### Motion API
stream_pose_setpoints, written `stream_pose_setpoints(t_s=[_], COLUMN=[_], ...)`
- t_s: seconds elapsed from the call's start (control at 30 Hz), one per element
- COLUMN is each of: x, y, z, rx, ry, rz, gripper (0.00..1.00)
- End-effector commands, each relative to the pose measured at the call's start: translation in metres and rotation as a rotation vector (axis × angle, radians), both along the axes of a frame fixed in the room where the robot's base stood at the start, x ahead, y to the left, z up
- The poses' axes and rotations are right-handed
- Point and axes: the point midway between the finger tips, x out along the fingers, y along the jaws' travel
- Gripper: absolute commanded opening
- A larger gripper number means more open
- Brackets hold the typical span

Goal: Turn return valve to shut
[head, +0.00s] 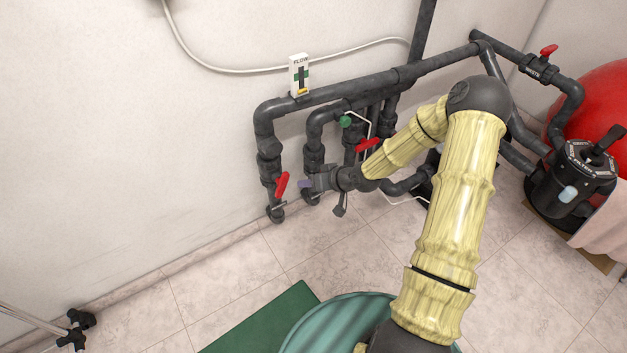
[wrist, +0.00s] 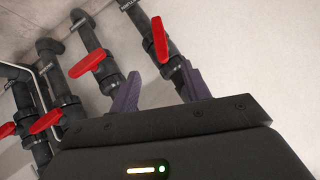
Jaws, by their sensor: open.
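Several valves with red handles sit on dark grey pipes by the wall. The pipe labels are too small to read, so I cannot tell which one is the return valve. In the head view, one red handle (head: 282,184) is on the leftmost pipe, and another red handle (head: 367,147) is farther right. My gripper (head: 306,186) is beside the leftmost pipe, just right of its handle. In the wrist view, my gripper (wrist: 158,88) is open with its purple fingers apart and empty. A tilted red handle (wrist: 160,40) shows beyond the fingers; a second red handle (wrist: 87,62) is left of it.
A green mat (head: 262,322) lies in front. Floor at left is mostly clear.

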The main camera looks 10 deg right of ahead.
Motion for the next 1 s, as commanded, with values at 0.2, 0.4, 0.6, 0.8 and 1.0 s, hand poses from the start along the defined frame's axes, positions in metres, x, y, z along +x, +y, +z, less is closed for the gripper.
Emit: stream_pose_setpoints(t_s=[0.2, 0.4, 0.6, 0.8, 1.0], x=[-0.001, -0.013, -0.042, -0.076, -0.115], y=[0.000, -0.004, -0.018, -0.035, -0.047], z=[0.000, 0.007, 0.028, 0.062, 0.101], rx=[-0.006, -0.092, -0.261, -0.407, -0.501], ry=[0.003, 0.051, 0.148, 0.237, 0.311], rz=[0.001, 0.016, 0.014, -0.028, -0.096], gripper=[0.26, 0.00, 0.00, 0.00, 0.00])
